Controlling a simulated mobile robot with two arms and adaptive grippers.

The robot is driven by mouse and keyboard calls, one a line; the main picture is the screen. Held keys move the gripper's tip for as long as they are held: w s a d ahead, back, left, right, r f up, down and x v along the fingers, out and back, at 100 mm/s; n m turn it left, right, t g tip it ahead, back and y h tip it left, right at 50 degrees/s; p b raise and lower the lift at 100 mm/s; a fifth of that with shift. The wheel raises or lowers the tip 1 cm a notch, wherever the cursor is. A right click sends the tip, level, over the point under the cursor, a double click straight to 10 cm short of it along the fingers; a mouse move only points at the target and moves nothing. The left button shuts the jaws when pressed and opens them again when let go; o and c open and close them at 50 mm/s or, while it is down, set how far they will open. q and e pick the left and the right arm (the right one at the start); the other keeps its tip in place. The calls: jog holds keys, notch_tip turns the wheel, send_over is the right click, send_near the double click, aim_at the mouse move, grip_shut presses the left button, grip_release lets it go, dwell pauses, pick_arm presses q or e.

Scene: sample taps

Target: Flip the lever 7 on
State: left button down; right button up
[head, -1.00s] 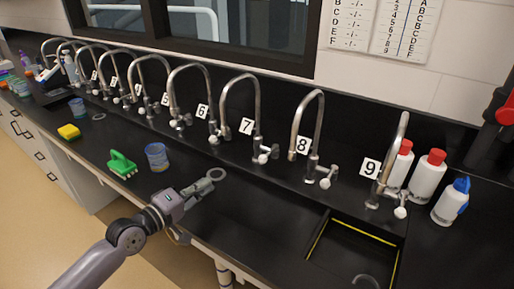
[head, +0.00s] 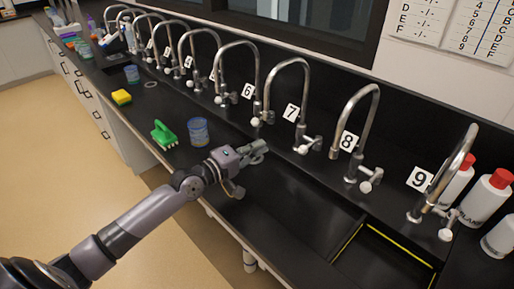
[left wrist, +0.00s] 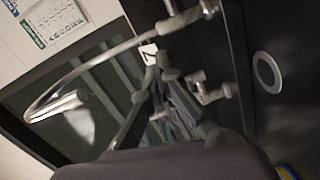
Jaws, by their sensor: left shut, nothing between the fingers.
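Tap 7 (head: 304,95) is a tall curved metal spout to the right of the white label 7 (head: 291,112). Its lever (head: 302,149) has a pale knob low at the base. My left gripper (head: 260,150) is shut and empty over the counter, in front and to the left of that lever, apart from it. In the left wrist view, label 7 (left wrist: 149,54) shows beside my gripper fingers (left wrist: 167,76), and a pale-ended lever (left wrist: 205,89) is to their right. A blurred curved spout (left wrist: 88,67) crosses the left side. My right gripper is not seen.
Tap 6 (head: 257,75) and tap 8 (head: 373,115) stand on either side. A blue cup (head: 198,131), a green brush (head: 163,134) and a yellow sponge (head: 121,97) lie left on the counter. A sunken basin with yellow edges (head: 347,241) is at the lower right.

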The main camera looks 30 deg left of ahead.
aim_at(311, 144)
pick_arm(q)
jog(key=w+d+f+p, duration=0.1)
jog(key=w+d+p, duration=0.2)
jog(key=w+d, duration=0.2)
jog(key=shift+w+d, duration=0.4)
jog(key=shift+d, duration=0.35)
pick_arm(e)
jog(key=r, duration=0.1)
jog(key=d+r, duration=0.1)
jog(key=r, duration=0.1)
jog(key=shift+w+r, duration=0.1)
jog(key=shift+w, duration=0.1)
pick_arm(q)
jog(key=shift+f, duration=0.1)
jog(key=shift+d, duration=0.1)
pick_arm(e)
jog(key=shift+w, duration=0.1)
